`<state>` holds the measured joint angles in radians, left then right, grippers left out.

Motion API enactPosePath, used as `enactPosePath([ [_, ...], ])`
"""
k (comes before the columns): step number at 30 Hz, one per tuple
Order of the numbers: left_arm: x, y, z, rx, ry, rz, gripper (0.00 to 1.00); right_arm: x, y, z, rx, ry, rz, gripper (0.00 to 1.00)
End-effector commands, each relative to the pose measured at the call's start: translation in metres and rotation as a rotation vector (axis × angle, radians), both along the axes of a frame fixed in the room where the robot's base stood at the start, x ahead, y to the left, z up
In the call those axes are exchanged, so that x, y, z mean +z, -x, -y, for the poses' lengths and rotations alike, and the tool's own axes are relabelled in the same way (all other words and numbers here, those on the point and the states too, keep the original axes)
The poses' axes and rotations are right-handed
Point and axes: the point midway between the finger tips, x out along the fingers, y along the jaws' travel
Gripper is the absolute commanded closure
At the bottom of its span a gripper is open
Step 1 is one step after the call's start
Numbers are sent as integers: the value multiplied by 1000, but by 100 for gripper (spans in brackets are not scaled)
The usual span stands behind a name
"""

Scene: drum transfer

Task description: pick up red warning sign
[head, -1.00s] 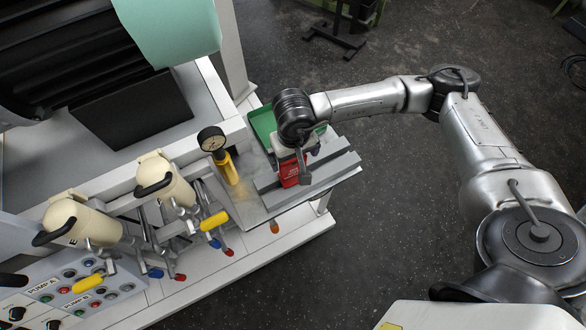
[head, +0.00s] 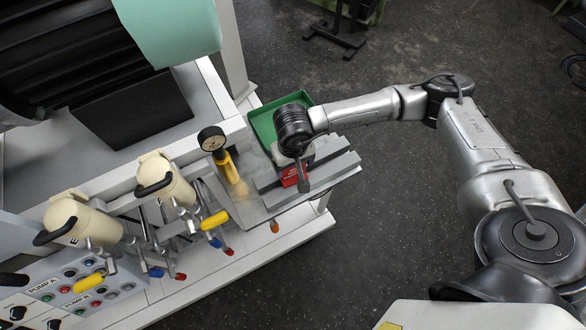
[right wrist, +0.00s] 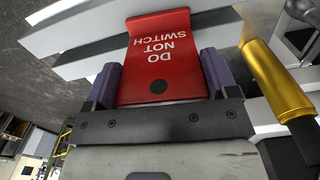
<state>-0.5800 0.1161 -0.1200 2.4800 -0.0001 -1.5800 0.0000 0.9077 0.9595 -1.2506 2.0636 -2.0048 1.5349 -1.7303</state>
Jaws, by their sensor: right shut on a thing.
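The red warning sign (head: 290,178) shows in the head view at the grey slotted block, partly covered by my right wrist. In the right wrist view the sign (right wrist: 160,60) reads "DO NOT SWITCH" upside down and has a dark round spot near its lower edge. My right gripper (right wrist: 160,75) has one purple finger on each side of the sign and is shut on it. In the head view the fingers are mostly hidden under the wrist. Whether the sign touches the block is unclear. My left gripper is not in view.
The grey slotted block (head: 335,168) lies on a metal shelf beside a green tray (head: 262,127). Cream pump bodies (head: 165,181) and yellow, red and blue handles are further left. Dark floor lies open to the right.

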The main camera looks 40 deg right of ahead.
Motion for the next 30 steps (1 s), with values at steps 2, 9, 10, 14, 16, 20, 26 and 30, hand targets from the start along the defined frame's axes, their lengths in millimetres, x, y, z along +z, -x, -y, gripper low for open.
enactPosePath([
  [2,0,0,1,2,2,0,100,0,0,0,0,0,0,43],
  [9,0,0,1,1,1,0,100,1,0,0,0,0,1,44],
  [10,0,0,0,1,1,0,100,1,0,0,0,0,1,44],
  [14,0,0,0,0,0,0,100,7,-1,0,-1,0,1,44],
  [16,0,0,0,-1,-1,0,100,12,-1,0,-1,0,2,44],
  [20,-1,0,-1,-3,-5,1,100,29,-1,0,0,0,4,44],
  [26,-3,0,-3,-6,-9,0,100,56,27,3,3,1,2,44],
  [30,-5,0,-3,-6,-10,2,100,76,60,6,3,1,2,44],
])
